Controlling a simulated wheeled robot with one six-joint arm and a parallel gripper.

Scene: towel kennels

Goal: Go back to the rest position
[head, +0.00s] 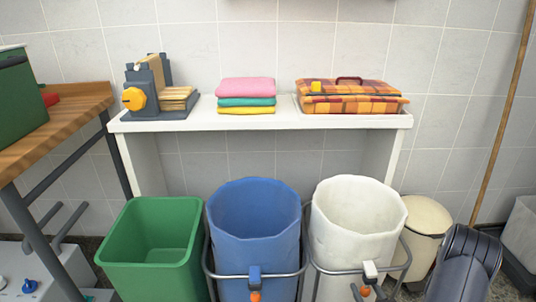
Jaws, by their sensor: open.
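My gripper is not in view in the head picture. The task names no object. A white shelf table (290,116) stands against the tiled wall.
Below the shelf stand a green bin (152,248), a blue hamper (254,225) and a white hamper (357,220) in metal frames. A cream bin (424,217) stands at right. A wooden bench (65,110) is at left. A wooden pole (503,110) leans at right.

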